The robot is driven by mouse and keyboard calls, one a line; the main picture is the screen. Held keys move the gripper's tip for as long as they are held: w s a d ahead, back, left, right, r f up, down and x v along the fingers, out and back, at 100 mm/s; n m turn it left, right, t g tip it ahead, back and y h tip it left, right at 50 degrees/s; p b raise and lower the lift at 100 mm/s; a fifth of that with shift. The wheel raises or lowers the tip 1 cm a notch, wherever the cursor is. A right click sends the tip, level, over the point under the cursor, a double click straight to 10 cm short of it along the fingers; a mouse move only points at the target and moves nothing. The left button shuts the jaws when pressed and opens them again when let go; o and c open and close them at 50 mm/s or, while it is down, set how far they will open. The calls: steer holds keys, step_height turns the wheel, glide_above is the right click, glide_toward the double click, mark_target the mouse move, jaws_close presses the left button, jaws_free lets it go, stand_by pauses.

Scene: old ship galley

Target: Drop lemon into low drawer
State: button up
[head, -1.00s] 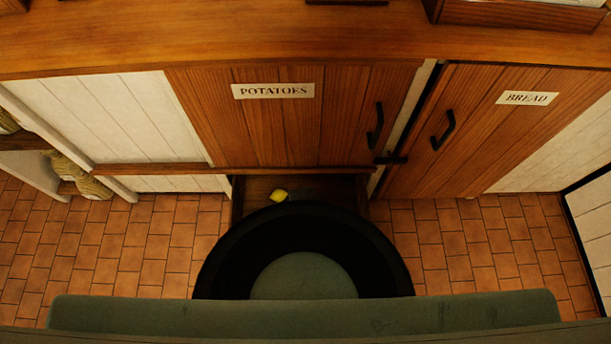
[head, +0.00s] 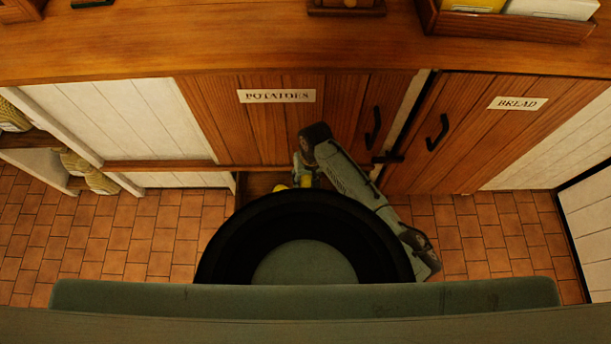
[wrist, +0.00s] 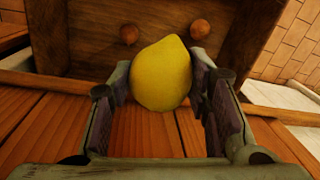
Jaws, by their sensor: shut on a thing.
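A yellow lemon (wrist: 161,74) is held between the two fingers of my gripper (wrist: 163,88) in the wrist view. My gripper (head: 306,179) reaches over the open low drawer (head: 262,183) in the head view, with a yellow patch at its fingers. The drawer is pulled out below the cabinet door labelled POTATOES (head: 277,96). In the wrist view the wooden drawer (wrist: 85,42) lies behind the lemon, with two round brown things (wrist: 200,29) on or in it; I cannot tell which. My dark round base hides much of the drawer in the head view.
A door labelled BREAD (head: 470,130) with a black handle stands to the right. A wooden counter (head: 300,52) runs above, with boxes at its back right. Shelves with woven items (head: 90,172) are at left. Tiled floor (head: 130,240) is clear on both sides.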

mark_target(307, 176)
step_height(307, 176, down, 6)
steer(key=b, duration=0.5)
steer(key=shift+r, duration=0.1)
steer(key=o, duration=1.3)
steer(key=shift+r, duration=0.1)
steer(key=r, duration=0.7)
steer(key=d+r, duration=0.1)
steer(key=r, duration=0.3)
steer(key=shift+w+d+r, duration=0.1)
steer(key=shift+w+r, duration=0.05)
steer(key=shift+r, duration=0.2)
